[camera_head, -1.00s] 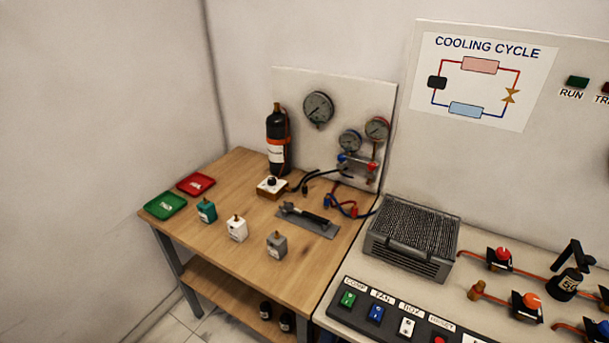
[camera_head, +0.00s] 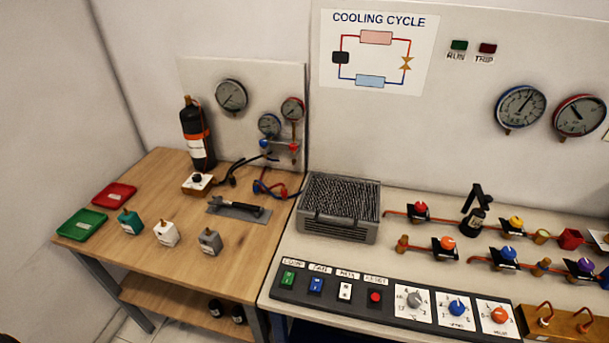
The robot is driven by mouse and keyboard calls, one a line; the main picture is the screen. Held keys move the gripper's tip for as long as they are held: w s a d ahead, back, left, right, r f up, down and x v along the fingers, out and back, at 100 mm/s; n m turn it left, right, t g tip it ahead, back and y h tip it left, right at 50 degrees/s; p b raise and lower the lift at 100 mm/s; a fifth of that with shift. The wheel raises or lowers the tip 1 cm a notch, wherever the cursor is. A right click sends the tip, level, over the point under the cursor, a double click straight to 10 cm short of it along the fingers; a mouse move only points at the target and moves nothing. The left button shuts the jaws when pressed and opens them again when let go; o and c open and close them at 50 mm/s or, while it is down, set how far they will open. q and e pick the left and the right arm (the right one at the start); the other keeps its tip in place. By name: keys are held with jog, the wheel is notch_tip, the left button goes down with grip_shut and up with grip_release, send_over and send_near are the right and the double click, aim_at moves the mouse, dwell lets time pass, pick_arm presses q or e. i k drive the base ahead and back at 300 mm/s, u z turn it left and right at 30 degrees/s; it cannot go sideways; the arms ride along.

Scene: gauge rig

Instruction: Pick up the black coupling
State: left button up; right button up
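No part is clearly recognisable as the black coupling at this size. Dark hoses (camera_head: 241,164) with black ends lie on the wooden bench (camera_head: 165,258), below the small gauges. A white-topped block (camera_head: 198,183) with a black round piece on it stands left of the hoses. Neither of my grippers is in view.
Teal (camera_head: 130,223), white (camera_head: 166,234) and grey (camera_head: 210,242) blocks stand along the bench front. Green (camera_head: 80,226) and red (camera_head: 115,195) trays are at left. A black cylinder (camera_head: 197,135) stands behind. A finned unit (camera_head: 338,229) and switch panel (camera_head: 330,283) are at right.

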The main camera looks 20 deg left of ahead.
aim_at(232, 181)
jog(key=z, duration=3.05)
jog(key=k, duration=2.85)
jog(key=u, duration=1.25)
